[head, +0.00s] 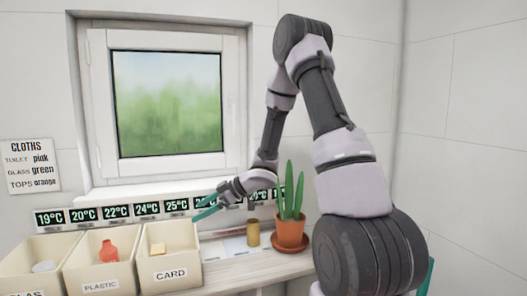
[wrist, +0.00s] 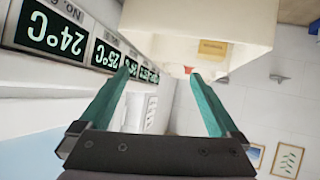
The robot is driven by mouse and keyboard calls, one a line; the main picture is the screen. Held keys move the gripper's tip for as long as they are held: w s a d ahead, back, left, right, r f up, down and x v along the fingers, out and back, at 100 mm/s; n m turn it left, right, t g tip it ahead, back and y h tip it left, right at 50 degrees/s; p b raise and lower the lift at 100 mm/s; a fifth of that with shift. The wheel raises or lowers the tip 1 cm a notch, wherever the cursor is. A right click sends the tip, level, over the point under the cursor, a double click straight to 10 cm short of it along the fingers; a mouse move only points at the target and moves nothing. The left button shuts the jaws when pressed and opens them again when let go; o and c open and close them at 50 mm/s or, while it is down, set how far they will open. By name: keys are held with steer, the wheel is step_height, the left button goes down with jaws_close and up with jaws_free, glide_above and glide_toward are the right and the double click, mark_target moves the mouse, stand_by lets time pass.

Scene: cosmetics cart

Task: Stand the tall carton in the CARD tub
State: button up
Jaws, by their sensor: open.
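The CARD tub (head: 172,276) is a cream open bin at the right end of the tub row in the head view. A small yellowish block (head: 157,249), which looks like a carton, shows inside it above the front wall. Its lower part is hidden, so I cannot tell whether it stands upright. In the wrist view, a cream tub (wrist: 190,25) fills the top, with a tan block (wrist: 212,47) at it. My gripper (head: 207,206) is open and empty, above and to the right of the CARD tub. Its teal fingers (wrist: 162,72) are apart with nothing between them.
A PLASTIC tub (head: 100,287) with a red bottle (head: 108,251) and a glass tub (head: 30,280) stand to the left. A brown cylinder (head: 253,233) and a potted cactus (head: 291,228) stand to the right. Temperature displays (head: 115,211) line the wall behind.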

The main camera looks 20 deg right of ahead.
steer(key=w+d+r+m+t+h, duration=0.45)
steer(key=d+r+m+h, duration=0.2)
steer(key=d+r, duration=0.45)
steer(key=s+d+r+m+t+h, duration=0.1)
steer(key=s+d+r+m+h, duration=0.45)
steer(key=s+d+r, duration=0.35)
steer(key=s+a+r+m+g+y, duration=0.1)
steer(key=s+a+r+m, duration=0.1)
steer(key=s, duration=0.8)
steer(key=s+a+r+m+g+y, duration=0.2)
steer(key=s+a+r+m, duration=0.1)
steer(key=s, duration=0.8)
steer(key=shift+a+r+m, duration=0.15)
steer(key=shift+a+m, duration=0.45)
steer(key=shift+m, duration=0.6)
